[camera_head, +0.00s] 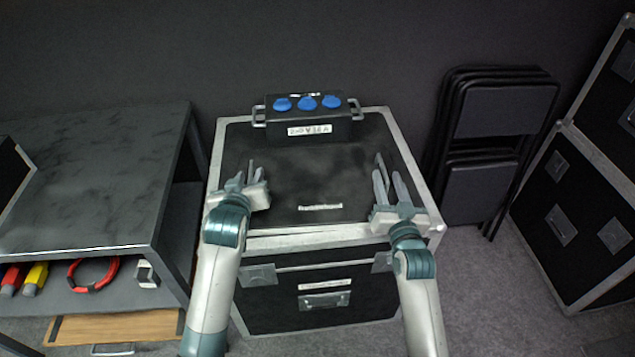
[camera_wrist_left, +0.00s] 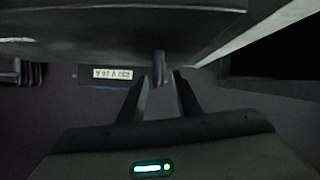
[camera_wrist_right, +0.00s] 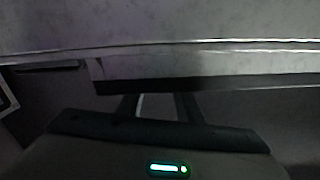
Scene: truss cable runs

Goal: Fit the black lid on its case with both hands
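The black case (camera_head: 270,300) stands in the middle of the head view, with pale metal edges and a latch on its front. Its flat black top, which I take for the lid (camera_head: 310,180), has pale edging and a white label near the front. I cannot tell whether it is fully seated. My left gripper (camera_head: 248,172) is over the left part of the top, its fingers apart in the left wrist view (camera_wrist_left: 160,78). My right gripper (camera_head: 388,172) is over the right part, with a visible gap between its fingers. I see nothing held in either.
A black power box (camera_head: 343,130) with blue sockets and side handles stands at the back of the top. A dark table (camera_head: 95,190) with tools on its lower shelf is at left. Folded chairs (camera_head: 490,140) and another large case (camera_head: 580,210) are at right.

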